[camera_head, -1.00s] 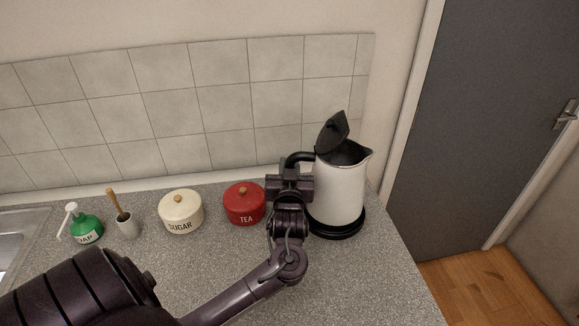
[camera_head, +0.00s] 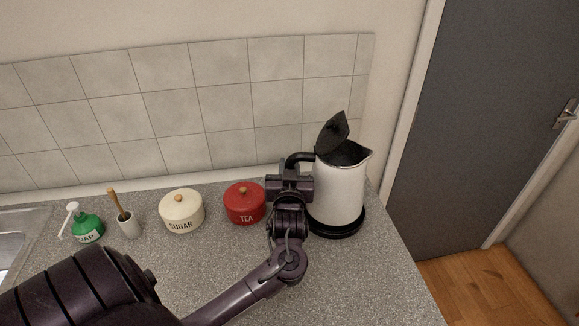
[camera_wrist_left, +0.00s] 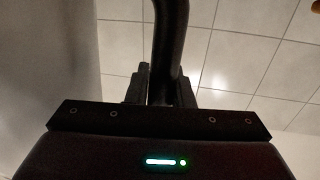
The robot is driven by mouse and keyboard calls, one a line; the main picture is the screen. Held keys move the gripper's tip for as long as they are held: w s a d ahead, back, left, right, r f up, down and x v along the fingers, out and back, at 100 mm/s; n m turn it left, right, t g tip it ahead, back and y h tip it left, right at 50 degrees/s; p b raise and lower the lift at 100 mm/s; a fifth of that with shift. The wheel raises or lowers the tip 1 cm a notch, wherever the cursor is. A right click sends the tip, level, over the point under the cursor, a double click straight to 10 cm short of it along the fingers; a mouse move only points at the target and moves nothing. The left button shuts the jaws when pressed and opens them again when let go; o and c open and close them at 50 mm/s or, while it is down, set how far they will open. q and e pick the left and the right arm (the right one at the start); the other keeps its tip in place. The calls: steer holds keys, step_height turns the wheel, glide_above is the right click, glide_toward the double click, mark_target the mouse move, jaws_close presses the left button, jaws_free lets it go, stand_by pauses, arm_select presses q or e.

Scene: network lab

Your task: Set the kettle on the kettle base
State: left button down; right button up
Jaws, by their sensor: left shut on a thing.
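The white kettle (camera_head: 340,193) stands upright at the right end of the counter, with its black lid tilted open. The round black kettle base (camera_head: 338,231) shows under it; the kettle appears to sit on it, though the exact seating is hard to tell. My left gripper (camera_head: 291,176) is at the kettle's left side, shut on the black handle. In the left wrist view the dark handle (camera_wrist_left: 168,50) runs between the two fingers. The gripper hides the lower part of the handle in the head view. My right gripper is not in view.
The tea canister is close to my gripper. The counter's right edge (camera_head: 407,250) is near the base.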

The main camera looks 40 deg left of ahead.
arm_select(q)
steer(key=shift+r, duration=0.2)
steer(key=shift+f+b, duration=0.35)
steer(key=shift+f, duration=0.3)
stand_by(0.5)
steer(key=c, duration=1.5)
jaws_free()
steer(key=shift+c, duration=0.2)
steer(key=p+v, duration=0.4)
steer(key=v, duration=0.7)
steer(key=shift+f, duration=0.15)
steer(key=shift+s+d, duration=0.1)
